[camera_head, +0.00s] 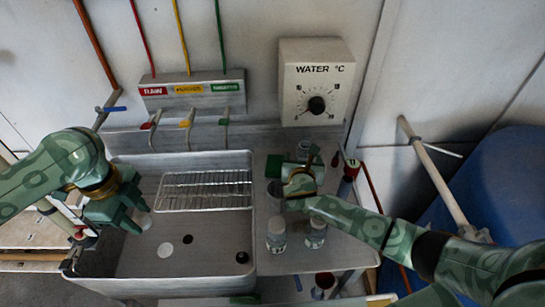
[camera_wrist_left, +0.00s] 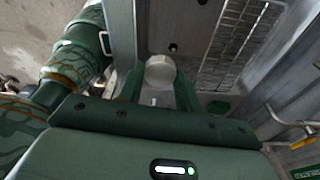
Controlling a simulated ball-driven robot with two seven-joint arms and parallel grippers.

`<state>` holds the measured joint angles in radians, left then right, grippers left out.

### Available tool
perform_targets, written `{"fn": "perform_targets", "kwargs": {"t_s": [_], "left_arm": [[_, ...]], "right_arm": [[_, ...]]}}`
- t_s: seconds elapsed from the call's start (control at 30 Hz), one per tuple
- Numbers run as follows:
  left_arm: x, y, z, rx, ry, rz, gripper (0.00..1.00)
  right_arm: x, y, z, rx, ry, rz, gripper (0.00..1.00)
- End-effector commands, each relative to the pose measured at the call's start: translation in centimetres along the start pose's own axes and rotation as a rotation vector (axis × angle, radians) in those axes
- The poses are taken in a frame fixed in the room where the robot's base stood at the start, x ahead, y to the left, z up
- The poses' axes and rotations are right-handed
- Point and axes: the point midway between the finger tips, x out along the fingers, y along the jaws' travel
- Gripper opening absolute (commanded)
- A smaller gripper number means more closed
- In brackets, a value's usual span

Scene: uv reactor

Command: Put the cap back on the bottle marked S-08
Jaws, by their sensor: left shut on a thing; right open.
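My left gripper (camera_head: 138,212) is over the left part of the sink, shut on a white, round-topped object (camera_wrist_left: 160,73) that looks like a cap or small bottle. In the head view, this white object (camera_head: 144,221) shows just below the fingers. My right gripper (camera_head: 301,172) is open over the bench right of the sink. Two clear, labelled bottles stand side by side on the bench: a left bottle (camera_head: 276,237) and a right bottle (camera_head: 316,234). Their labels are too small to read, so I cannot tell which is S-08.
A clear vessel (camera_head: 304,147) stands behind my right gripper. A blue drum (camera_head: 500,190) stands at right.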

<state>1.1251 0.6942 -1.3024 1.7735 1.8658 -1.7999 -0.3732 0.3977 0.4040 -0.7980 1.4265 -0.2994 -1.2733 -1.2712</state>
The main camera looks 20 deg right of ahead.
Motion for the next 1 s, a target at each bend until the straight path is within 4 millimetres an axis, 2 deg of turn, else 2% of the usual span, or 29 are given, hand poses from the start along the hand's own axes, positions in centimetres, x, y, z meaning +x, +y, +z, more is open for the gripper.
{"fn": "perform_targets", "kwargs": {"t_s": [0.03,0.13,0.53,0.8,1.0], "left_arm": [[0.5,0.0,0.1,0.000,0.001,0.002,0.13],[0.7,0.0,0.1,0.000,0.001,0.002,0.13],[0.8,0.0,0.1,0.000,0.001,0.002,0.13],[2.7,0.0,0.4,-0.001,0.003,0.008,0.13],[3.0,0.0,0.4,-0.001,0.004,0.009,0.13]], "right_arm": [[0.8,0.0,-0.2,-0.002,-0.001,-0.001,0.72],[1.6,0.0,-0.1,-0.001,0.000,0.000,0.72],[2.1,0.0,0.0,0.000,0.000,0.000,0.72],[6.0,-0.2,0.1,0.000,0.000,0.000,0.72],[7.0,-0.2,0.3,0.001,0.001,0.001,0.72]]}}
